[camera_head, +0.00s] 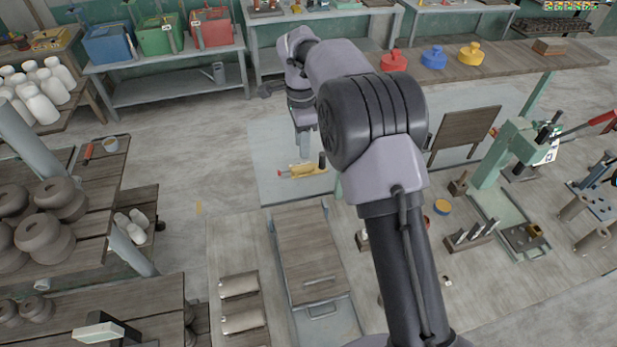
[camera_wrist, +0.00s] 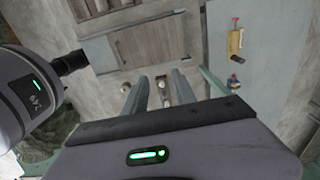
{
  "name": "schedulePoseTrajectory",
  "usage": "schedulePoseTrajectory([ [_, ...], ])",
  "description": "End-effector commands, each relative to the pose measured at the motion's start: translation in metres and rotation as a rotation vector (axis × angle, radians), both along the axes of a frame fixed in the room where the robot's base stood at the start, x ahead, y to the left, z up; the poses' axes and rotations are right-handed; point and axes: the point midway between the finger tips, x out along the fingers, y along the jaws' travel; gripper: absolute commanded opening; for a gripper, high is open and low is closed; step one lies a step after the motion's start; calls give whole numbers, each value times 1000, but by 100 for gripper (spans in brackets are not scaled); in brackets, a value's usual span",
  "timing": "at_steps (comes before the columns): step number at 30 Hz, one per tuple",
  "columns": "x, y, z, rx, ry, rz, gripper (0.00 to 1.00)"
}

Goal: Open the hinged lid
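A flat wooden lid (camera_head: 305,245) with a bar handle (camera_head: 319,282) near its front edge lies down on a grey metal frame (camera_head: 325,320) on the bench. In the wrist view the wooden lid (camera_wrist: 150,42) is near the top, with its handle (camera_wrist: 115,46) toward the left. My gripper (camera_wrist: 160,82) is open, its two fingers apart, below the lid in that view and not visibly touching it. In the head view my gripper (camera_head: 304,145) hangs beyond the lid's far edge, partly hidden by my arm. The hinges are not clear.
A yellow tool (camera_head: 302,171) lies on a pale sheet (camera_head: 275,150) beyond the lid. A green press (camera_head: 505,150) stands right. Dark pots (camera_head: 45,230) fill the left shelf. Open floor lies between the benches.

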Motion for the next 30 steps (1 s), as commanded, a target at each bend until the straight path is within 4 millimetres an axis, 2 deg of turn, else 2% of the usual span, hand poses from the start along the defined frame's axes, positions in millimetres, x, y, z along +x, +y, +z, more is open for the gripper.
schedulePoseTrajectory([
  [9,-1,-1,-81,0,5,-1,32],
  [16,-1,-1,-131,2,5,-1,32],
  [21,-1,-1,-149,2,1,-1,32],
  [30,-1,-1,-152,3,1,-1,30],
])
